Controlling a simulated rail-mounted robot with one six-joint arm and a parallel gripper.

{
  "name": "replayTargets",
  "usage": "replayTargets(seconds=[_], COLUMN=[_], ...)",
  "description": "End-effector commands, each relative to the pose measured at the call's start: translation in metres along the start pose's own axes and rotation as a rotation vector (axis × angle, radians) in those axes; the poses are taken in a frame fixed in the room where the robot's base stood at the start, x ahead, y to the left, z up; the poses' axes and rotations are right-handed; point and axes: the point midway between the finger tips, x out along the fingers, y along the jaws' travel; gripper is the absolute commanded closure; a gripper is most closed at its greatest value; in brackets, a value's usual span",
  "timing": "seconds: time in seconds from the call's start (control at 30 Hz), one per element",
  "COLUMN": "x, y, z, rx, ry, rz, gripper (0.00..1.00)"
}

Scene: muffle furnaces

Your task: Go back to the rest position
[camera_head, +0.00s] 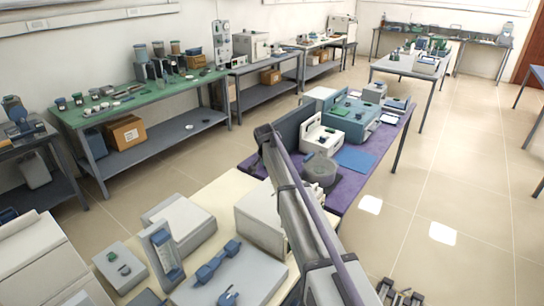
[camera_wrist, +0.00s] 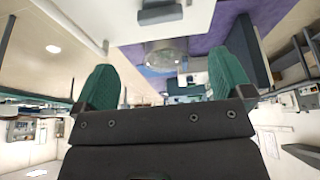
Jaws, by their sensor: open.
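My gripper (camera_wrist: 167,85) shows in the wrist view with its two green-padded fingers wide apart and nothing between them. It is open and empty. In the head view my arm reaches up from the lower right, in front of the cream bench (camera_head: 226,192) and the purple-topped table (camera_head: 335,205). Small dark parts at the bottom edge of the head view, right of the arm, may be my gripper; I cannot tell for sure. In the wrist view the purple surface (camera_wrist: 205,40) and a pale box-like body (camera_wrist: 120,22) lie beyond the fingers.
A green-topped bench (camera_head: 140,95) with jars stands at the left, a cardboard box (camera_head: 126,132) on its lower shelf. The purple table carries a white device (camera_head: 322,135), a round grey-green vessel (camera_head: 320,168) and a blue-grey instrument (camera_head: 352,118). The tiled floor (camera_head: 465,190) at the right is clear.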

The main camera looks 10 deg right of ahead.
Motion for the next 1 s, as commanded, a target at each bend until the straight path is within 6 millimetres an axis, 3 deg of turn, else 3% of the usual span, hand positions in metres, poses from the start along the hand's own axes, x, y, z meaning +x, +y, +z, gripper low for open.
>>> replayTargets(seconds=[0.07, 0.13, 0.4, 0.53, 0.6, 0.7, 1.0], x=[-0.001, -0.012, -0.063, -0.081, -0.085, -0.084, -0.083], y=[0.004, 0.037, 0.233, 0.294, 0.312, 0.321, 0.319], z=[0.006, 0.042, 0.213, 0.266, 0.279, 0.281, 0.277], rx=[-0.101, -0.263, -0.725, -0.773, -0.76, -0.745, -0.74], ry=[-0.022, -0.081, -0.312, -0.364, -0.37, -0.37, -0.369], rz=[0.006, 0.003, -0.109, -0.154, -0.16, -0.158, -0.156], gripper=[0.02, 0.02, 0.02, 0.02, 0.02, 0.02, 0.02])
